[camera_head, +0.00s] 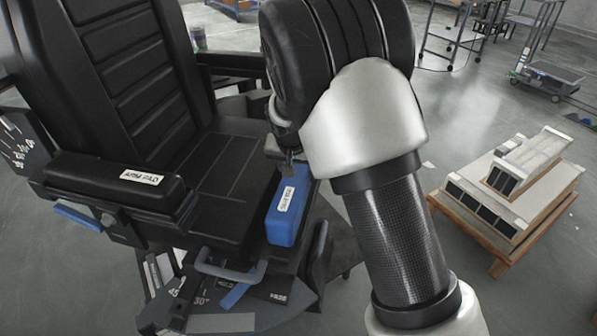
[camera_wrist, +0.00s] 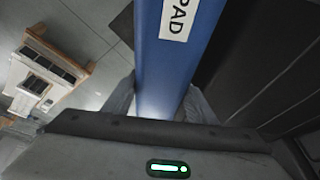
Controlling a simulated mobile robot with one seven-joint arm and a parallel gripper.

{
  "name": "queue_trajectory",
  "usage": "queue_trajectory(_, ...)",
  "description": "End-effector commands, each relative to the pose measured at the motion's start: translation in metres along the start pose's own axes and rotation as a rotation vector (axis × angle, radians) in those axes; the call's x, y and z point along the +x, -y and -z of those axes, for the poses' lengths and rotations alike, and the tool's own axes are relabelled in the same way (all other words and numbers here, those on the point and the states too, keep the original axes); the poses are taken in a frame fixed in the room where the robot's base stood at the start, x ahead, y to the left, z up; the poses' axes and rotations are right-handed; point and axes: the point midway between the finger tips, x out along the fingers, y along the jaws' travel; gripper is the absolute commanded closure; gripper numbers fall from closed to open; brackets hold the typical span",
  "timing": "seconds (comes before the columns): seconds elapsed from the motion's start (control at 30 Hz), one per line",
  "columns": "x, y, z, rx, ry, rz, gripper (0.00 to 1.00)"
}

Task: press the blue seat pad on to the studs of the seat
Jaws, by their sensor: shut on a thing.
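My gripper (camera_head: 290,165) comes down from above and is shut on the pad's upper end. In the wrist view the blue pad (camera_wrist: 165,75) runs between my two fingers, its label reading "PAD". The black seat (camera_head: 225,190) lies just left of the pad. The studs are not visible. I cannot tell whether the pad touches the seat.
A black arm pad (camera_head: 115,182) stands along the seat's left side. A blue lever (camera_head: 232,296) and grey handle (camera_head: 232,270) are below the seat front. A wooden pallet with white units (camera_head: 500,192) stands right on open floor.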

Motion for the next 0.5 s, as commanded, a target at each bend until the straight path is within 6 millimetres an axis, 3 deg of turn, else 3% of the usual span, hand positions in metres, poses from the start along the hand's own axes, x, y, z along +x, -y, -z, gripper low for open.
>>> queue_trajectory(0.5, 0.0069, 0.0002, -0.0042, 0.0, -0.002, 0.001, 0.89)
